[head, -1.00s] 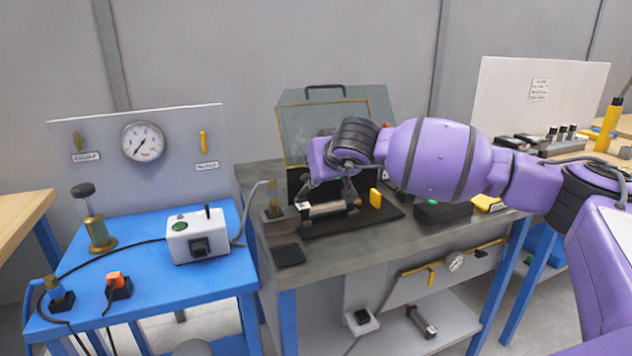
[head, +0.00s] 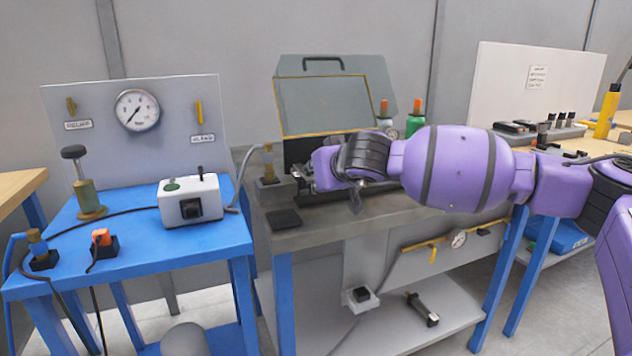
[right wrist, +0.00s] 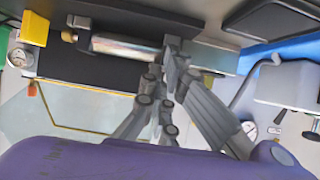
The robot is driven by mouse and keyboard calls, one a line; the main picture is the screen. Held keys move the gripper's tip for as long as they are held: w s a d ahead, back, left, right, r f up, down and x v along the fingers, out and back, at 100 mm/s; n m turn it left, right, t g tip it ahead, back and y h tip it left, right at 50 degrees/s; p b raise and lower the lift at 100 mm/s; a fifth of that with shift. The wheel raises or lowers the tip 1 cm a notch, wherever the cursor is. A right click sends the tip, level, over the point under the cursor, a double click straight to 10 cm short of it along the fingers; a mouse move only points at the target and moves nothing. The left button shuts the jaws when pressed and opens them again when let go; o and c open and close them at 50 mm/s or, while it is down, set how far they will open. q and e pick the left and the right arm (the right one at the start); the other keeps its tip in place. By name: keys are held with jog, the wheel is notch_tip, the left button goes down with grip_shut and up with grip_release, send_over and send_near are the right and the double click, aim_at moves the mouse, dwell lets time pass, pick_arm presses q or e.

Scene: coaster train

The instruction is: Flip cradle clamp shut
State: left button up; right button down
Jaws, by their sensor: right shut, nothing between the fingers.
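A shiny metal cylinder (right wrist: 125,47) lies in the cradle on a black base plate (right wrist: 85,20), in the right wrist view. The clamp cannot be told apart clearly from the fingers and the cradle end, so I cannot tell its position. My right gripper (right wrist: 172,58) is shut and empty, with its fingertips at the right end of the cylinder; whether they touch it is unclear. My left gripper is not in view.
A raised clear guard with a yellow frame (head: 322,105) stands behind the cradle. A yellow block (right wrist: 35,28) sits beyond the cylinder's other end. A black pad (head: 284,219) lies at the bench's front left. A white switch box (head: 190,203) stands on the blue table (head: 135,245).

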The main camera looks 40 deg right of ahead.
jog(key=shift+f, duration=0.25)
jog(key=shift+r, duration=0.1)
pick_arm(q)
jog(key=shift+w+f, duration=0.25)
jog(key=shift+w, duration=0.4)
pick_arm(e)
jog(key=v, duration=1.2)
jog(key=shift+s+f, duration=0.15)
jog(key=shift+f, duration=0.1)
jog(key=shift+a, duration=0.1)
